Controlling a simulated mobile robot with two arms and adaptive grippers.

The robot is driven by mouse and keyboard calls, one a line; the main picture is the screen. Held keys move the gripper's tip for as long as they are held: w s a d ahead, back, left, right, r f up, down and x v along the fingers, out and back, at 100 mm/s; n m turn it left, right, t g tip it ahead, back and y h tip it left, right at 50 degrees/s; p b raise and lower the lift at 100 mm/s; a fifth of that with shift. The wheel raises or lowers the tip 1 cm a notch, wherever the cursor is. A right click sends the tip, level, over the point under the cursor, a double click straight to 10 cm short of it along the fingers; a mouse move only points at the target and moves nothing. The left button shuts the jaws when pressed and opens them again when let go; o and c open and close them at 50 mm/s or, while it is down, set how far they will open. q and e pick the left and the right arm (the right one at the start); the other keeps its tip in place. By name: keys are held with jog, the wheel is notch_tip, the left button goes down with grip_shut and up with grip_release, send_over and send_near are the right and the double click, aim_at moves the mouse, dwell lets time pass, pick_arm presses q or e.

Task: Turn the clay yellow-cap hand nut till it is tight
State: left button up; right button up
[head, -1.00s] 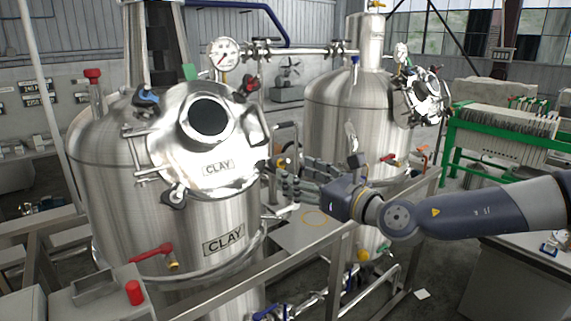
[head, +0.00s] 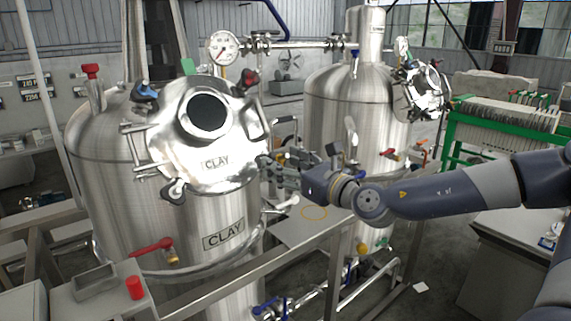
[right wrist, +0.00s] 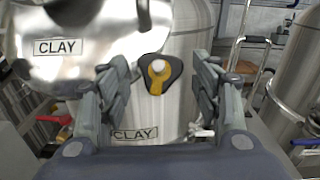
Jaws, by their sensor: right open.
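The clay yellow-cap hand nut (right wrist: 158,74) is a dark three-lobed knob with a yellow middle and a pale stud end. It sits at the edge of the steel lid (head: 200,150) of the tank labelled CLAY (head: 165,228). In the right wrist view my right gripper (right wrist: 160,88) is open, with a finger on each side of the nut and visible gaps between. Nothing is held. My left gripper is not in view.
Other hand nuts ring the lid: blue-capped (head: 146,93), red-capped (head: 248,82) and a dark one with a pale middle (head: 176,191). A second steel tank (head: 335,120) stands behind my right wrist. A metal rail (head: 270,262) runs below my arm.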

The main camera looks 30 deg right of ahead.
jog(key=shift+c, duration=1.1)
jog(key=c, duration=0.8)
jog(key=shift+c, duration=0.3)
